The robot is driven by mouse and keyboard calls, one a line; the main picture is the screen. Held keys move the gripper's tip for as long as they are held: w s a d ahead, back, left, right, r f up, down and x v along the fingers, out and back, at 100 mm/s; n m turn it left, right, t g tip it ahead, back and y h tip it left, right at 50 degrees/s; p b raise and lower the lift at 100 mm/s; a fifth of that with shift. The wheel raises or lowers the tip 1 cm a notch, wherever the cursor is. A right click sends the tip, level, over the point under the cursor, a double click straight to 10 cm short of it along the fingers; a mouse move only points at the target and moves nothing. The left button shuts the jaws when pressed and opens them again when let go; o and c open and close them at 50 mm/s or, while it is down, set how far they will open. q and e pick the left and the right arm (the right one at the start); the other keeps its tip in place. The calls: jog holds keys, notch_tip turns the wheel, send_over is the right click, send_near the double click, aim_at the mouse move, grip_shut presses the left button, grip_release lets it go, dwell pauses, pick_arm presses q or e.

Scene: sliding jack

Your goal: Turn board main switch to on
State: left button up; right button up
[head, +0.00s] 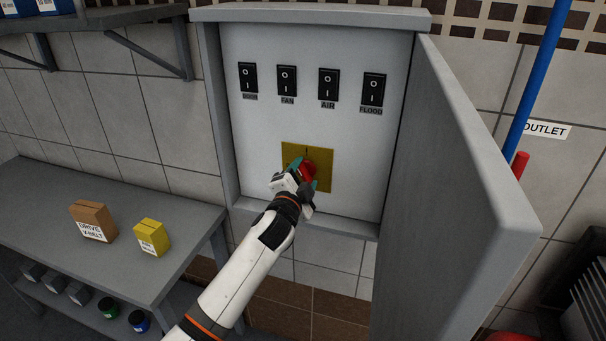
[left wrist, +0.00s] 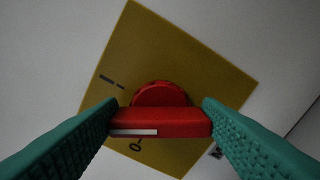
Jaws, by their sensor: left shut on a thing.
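The main switch is a red rotary knob (head: 309,168) on a yellow plate (head: 322,158) low in the open grey board. In the left wrist view the knob's bar (left wrist: 175,122) lies across the yellow plate (left wrist: 185,60), with a white line on its left part. A dash-like mark shows up-left of the knob, and an O mark shows just below the white line. My left gripper (head: 304,175) is shut on the knob, its teal fingers (left wrist: 160,112) at the two ends of the bar. Lettering by the right finger is partly hidden. My right gripper is not in view.
Several black rocker switches, including FAN (head: 287,80) and FLOOD (head: 373,89), sit above the plate. The board's door (head: 470,150) stands open at the right. A grey bench (head: 180,220) with a brown box (head: 93,221) and a yellow box (head: 152,237) is at the left.

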pick_arm(q)
jog(key=m+p, duration=0.1)
jog(key=m, duration=0.4)
jog(key=shift+f+m, duration=0.15)
jog(key=shift+m, duration=0.25)
dwell(0.4)
jog(key=o, duration=1)
jog(key=shift+s, duration=0.15)
jog(key=b+v, duration=0.1)
jog(key=v, duration=1)
jog(key=shift+s+a, duration=0.1)
jog(key=shift+s, duration=0.25)
